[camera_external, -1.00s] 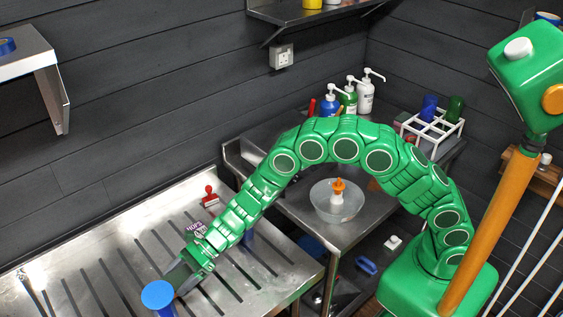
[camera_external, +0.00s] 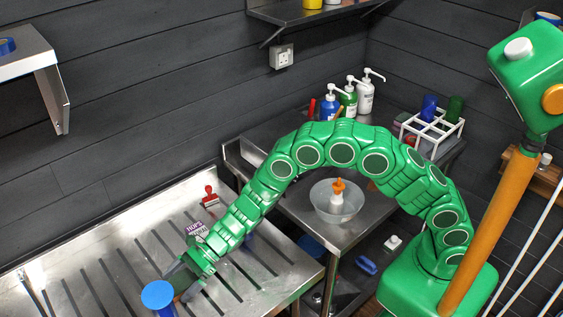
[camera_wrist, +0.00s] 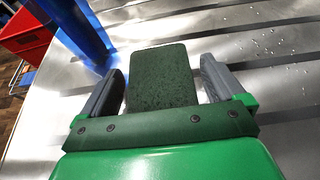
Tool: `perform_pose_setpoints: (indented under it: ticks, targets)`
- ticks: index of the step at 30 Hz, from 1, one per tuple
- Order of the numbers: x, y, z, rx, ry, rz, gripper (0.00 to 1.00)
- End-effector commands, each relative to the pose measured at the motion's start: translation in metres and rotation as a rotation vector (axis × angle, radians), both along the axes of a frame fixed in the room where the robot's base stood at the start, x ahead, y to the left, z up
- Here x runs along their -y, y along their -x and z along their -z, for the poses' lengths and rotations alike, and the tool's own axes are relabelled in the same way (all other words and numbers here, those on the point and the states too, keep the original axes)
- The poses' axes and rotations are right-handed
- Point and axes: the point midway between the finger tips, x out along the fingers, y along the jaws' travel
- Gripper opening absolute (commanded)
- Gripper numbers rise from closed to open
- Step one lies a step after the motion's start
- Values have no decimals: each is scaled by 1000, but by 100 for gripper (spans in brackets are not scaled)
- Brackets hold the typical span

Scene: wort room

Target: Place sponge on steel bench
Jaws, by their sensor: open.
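A dark green sponge (camera_wrist: 162,72) lies flat, or nearly so, between the fingers of my gripper (camera_wrist: 162,82) in the wrist view. The fingers are open, with a gap showing on each side of the sponge. The steel bench (camera_wrist: 262,75) with dark slots is right under it; whether the sponge fully touches the bench is hard to tell. In the external view my gripper (camera_external: 186,279) is low over the front of the steel bench (camera_external: 95,250), and the sponge is mostly hidden there.
A blue post with a round top (camera_external: 158,294) stands close to my gripper's left. A hops box (camera_external: 196,230) and a red stamp (camera_external: 210,194) sit behind on the bench. Red crates (camera_wrist: 25,35) are beyond the bench edge. The bench's left part is clear.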

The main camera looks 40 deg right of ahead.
Motion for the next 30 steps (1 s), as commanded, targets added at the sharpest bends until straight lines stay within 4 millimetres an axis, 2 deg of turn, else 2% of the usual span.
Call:
perform_pose_setpoints:
  ticks: [3, 8, 24, 30]
  targets:
    - [1, -1, -3, 0, 0, 1, 96]
    - [17, -1, -10, 2, -1, 1, 96]
    - [94, -1, -42, 1, -1, 2, 96]
    - [108, 0, -47, -1, 0, 0, 96]
